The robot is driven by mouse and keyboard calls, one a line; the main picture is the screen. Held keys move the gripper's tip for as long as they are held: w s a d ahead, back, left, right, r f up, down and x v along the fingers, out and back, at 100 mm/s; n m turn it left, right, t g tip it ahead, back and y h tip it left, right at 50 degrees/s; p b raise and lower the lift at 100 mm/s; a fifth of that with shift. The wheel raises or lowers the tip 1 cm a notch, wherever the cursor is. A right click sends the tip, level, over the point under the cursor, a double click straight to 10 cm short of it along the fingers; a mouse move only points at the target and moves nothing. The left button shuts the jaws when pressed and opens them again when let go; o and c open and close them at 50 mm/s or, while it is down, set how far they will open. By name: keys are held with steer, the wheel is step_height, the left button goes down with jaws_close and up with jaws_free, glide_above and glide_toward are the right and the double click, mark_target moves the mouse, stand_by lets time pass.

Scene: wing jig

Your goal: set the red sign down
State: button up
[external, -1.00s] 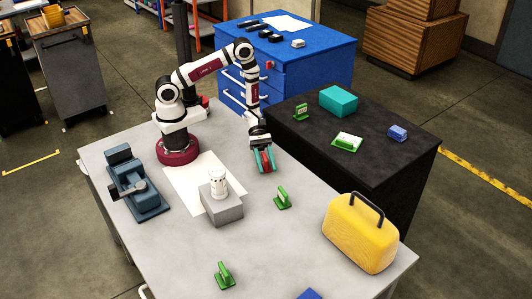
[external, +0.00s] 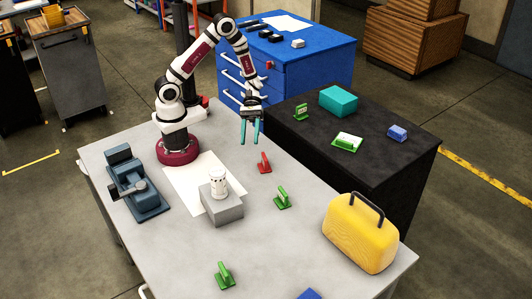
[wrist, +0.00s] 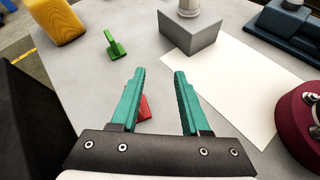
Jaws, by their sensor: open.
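The red sign (external: 264,163) stands upright on the grey table (external: 300,245), near its edge beside the black cabinet. My gripper (external: 249,133) is above the sign and a little to its left, with its teal fingers spread and nothing between them. In the wrist view the open fingers of my gripper (wrist: 158,75) show clearly. Part of the red sign (wrist: 145,107) shows next to the left finger there, and the rest is hidden behind the finger and the gripper body.
Green signs stand on the table, one (external: 283,198) close to the red sign and one (external: 224,275) near the front. A grey block (external: 222,208) with a white cylinder, a blue-grey vise (external: 133,185) and a yellow case (external: 360,232) also stand there. The black cabinet (external: 375,175) adjoins.

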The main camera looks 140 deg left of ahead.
steer(key=s+d+r+m+g, duration=0.1)
steer(key=d+r+m+g, duration=0.35)
steer(key=d+m, duration=0.25)
steer(key=s+d+r+m+g, duration=0.1)
steer(key=d+r+m+g, duration=0.2)
steer(key=d+m+g, duration=0.3)
steer(key=s+d+r+m+y, duration=0.1)
steer(key=s+m+y, duration=0.3)
steer(key=m, duration=0.5)
steer(key=s+d+r+m+y, duration=0.1)
steer(key=s+r+m+y, duration=0.2)
steer(key=m, duration=0.6)
steer(key=s+t+y, duration=0.1)
steer(key=y, duration=0.1)
steer(key=shift+d+r+y, duration=0.3)
steer(key=shift+d+y, duration=0.1)
